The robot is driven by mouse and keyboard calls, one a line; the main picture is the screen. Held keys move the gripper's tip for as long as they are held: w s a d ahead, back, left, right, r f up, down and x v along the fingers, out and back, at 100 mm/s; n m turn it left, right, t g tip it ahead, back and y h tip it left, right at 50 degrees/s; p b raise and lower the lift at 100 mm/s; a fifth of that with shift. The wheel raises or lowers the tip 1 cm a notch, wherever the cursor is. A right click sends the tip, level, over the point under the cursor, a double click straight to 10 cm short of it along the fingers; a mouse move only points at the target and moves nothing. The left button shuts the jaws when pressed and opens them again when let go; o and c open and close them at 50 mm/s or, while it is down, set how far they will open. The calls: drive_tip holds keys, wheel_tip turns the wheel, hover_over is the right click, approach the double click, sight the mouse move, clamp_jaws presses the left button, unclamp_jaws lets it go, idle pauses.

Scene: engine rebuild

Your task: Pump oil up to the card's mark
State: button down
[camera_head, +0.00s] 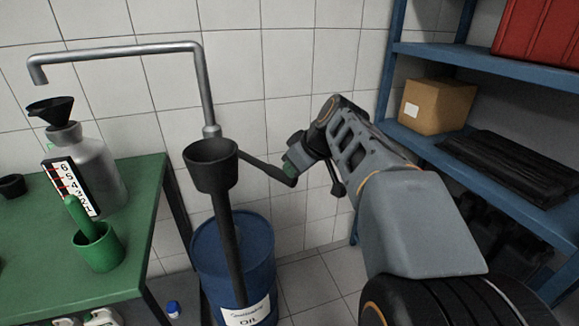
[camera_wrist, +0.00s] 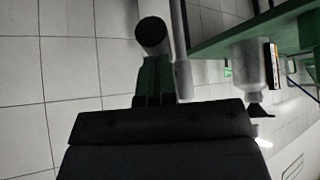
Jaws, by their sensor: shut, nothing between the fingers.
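A numbered card (camera_head: 70,187) with red marks stands at the can's front; the oil level is not visible. The black pump lever (camera_head: 265,169) slopes down right from the pump. My gripper (camera_head: 292,163) is shut and empty beside the lever's outer end. In the wrist view the lever's round end (camera_wrist: 152,35) shows just beyond the green fingertips (camera_wrist: 154,75); I cannot tell if they touch.
A black cup-topped post (camera_head: 211,165) stands in front of the drum. A green cup (camera_head: 99,248) holding a green-handled item is on the green table (camera_head: 140,190). Blue shelves (camera_head: 480,55) with a cardboard box (camera_head: 437,105) stand right. White wall tiles lie behind my gripper.

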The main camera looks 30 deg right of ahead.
drive_tip(key=p+v, duration=0.1)
drive_tip(key=v, duration=0.7)
drive_tip(key=shift+s+d, duration=0.25)
drive_tip(key=shift+s, duration=0.2)
drive_tip(key=shift+r, duration=0.15)
idle(1.3)
